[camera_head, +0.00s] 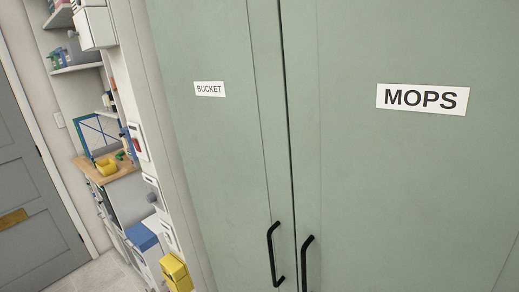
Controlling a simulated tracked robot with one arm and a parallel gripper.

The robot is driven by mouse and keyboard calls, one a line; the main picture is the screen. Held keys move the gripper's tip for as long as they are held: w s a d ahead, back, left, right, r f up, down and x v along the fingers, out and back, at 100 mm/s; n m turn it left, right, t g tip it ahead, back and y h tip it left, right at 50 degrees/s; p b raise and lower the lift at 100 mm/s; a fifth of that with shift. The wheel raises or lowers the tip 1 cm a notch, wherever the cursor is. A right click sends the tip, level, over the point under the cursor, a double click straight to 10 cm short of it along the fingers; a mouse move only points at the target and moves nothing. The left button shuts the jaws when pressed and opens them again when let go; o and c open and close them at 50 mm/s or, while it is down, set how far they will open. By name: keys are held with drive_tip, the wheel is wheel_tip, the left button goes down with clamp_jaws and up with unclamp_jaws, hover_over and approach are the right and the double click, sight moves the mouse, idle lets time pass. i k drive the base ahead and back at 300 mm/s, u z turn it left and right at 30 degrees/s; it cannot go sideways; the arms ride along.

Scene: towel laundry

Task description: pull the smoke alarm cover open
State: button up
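I cannot make out a smoke alarm cover for certain in this view. Several small white wall-mounted units show edge-on along the strip left of the cabinet, among them a white box (95,28) near the top and a white unit with a red mark (138,141) lower down. They are too small and slanted to tell whether one is the alarm. My gripper is not in view.
A tall green double-door cabinet (222,150) fills the middle and right, with a "BUCKET" label (209,89), a "MOPS" label (422,99) and black handles (275,254). Left are a wooden counter (112,171), a yellow box (175,272) and a grey door (30,190).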

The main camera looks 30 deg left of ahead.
sight(83, 31)
drive_tip(key=i, duration=0.65)
drive_tip(key=u, duration=3.3)
drive_tip(key=i, duration=1.65)
drive_tip(key=z, duration=2.75)
